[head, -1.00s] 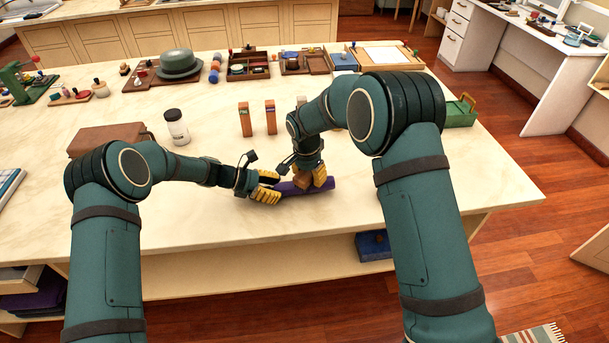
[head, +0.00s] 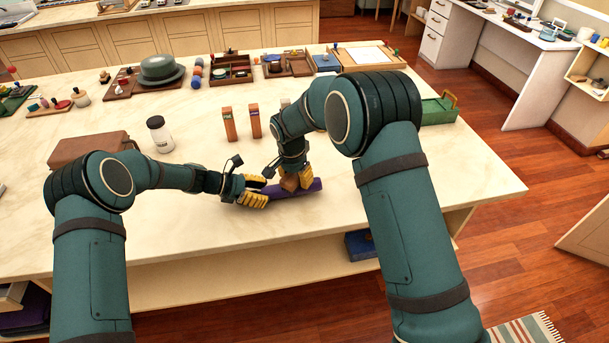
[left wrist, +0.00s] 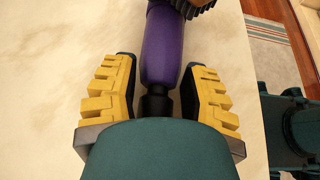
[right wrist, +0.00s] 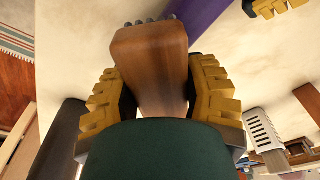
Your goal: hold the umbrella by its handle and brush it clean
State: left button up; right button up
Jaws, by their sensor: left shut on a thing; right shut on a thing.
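A folded purple umbrella (head: 300,188) lies along the front part of the table. Its black handle (left wrist: 156,103) shows in the left wrist view, between the yellow fingers of my left gripper (head: 255,191), which is shut on it. My right gripper (head: 292,181) is shut on a wooden brush (right wrist: 152,62), held over the umbrella. Dark bristles show at the brush's far edge in the right wrist view. In the left wrist view they are at or very near the purple cloth (left wrist: 162,45); exact contact is hard to tell.
Behind the grippers stand a white jar with a dark lid (head: 160,135) and two small upright boxes (head: 229,124). A brown case (head: 92,148) lies left, a green box (head: 438,110) right. A grey hat (head: 161,69) and trays are at the back. The table's front edge is close.

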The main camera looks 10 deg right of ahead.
jog(key=shift+a+f, duration=0.2)
jog(key=shift+a, duration=1.05)
jog(key=shift+r, duration=4.8)
